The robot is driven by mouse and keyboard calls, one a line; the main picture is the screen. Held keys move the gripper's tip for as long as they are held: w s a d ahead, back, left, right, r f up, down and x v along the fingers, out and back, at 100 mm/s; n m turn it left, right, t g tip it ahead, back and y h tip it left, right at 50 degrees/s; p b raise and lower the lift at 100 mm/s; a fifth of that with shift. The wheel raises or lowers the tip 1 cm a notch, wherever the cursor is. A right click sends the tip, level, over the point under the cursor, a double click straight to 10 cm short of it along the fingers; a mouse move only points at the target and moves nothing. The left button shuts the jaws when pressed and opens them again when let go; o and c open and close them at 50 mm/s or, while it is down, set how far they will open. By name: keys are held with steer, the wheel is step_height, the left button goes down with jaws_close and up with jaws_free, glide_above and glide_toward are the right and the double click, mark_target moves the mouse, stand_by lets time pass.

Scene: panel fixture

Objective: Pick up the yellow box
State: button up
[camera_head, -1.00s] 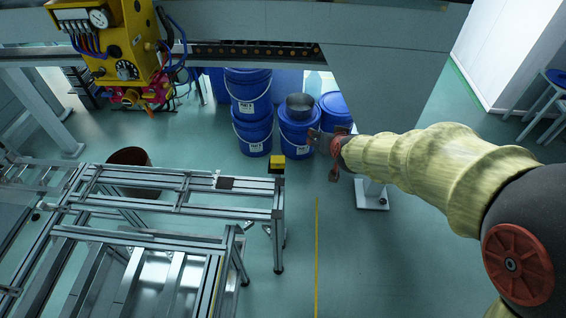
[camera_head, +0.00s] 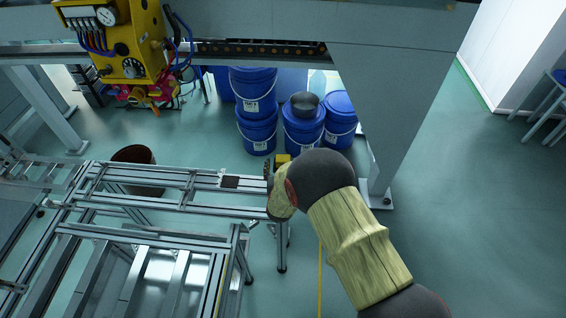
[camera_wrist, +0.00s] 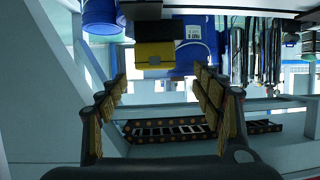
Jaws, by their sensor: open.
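The yellow box (camera_head: 283,158) sits at the right end of the metal frame in the head view, partly hidden behind my arm. In the wrist view the yellow box (camera_wrist: 155,53) is ahead at the upper middle, with a black part against it. My gripper (camera_wrist: 161,76) is open and empty, its two padded fingers spread to the left and right of the box's line. The box appears beyond the fingertips. In the head view my gripper (camera_head: 268,170) is at the frame's end beside the box, mostly covered by my wrist.
The metal frame (camera_head: 200,210) fills the left and lower middle. Blue drums (camera_head: 258,130) stand behind the box, one with a grey pot (camera_head: 305,105) on it. A grey post (camera_head: 390,110) rises at the right. A yellow machine (camera_head: 120,40) is at upper left. Floor is open at right.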

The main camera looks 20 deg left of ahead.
steer(key=x, duration=0.1)
steer(key=b+x, duration=0.1)
steer(key=x, duration=0.2)
steer(key=shift+w+d+f+b, duration=0.1)
steer(key=shift+d+f+b, duration=0.2)
steer(key=shift+d+b, duration=0.1)
steer(key=shift+w+a+f, duration=0.1)
steer(key=shift+w+a, duration=0.1)
steer(key=shift+w, duration=0.25)
steer(key=c, duration=1.3)
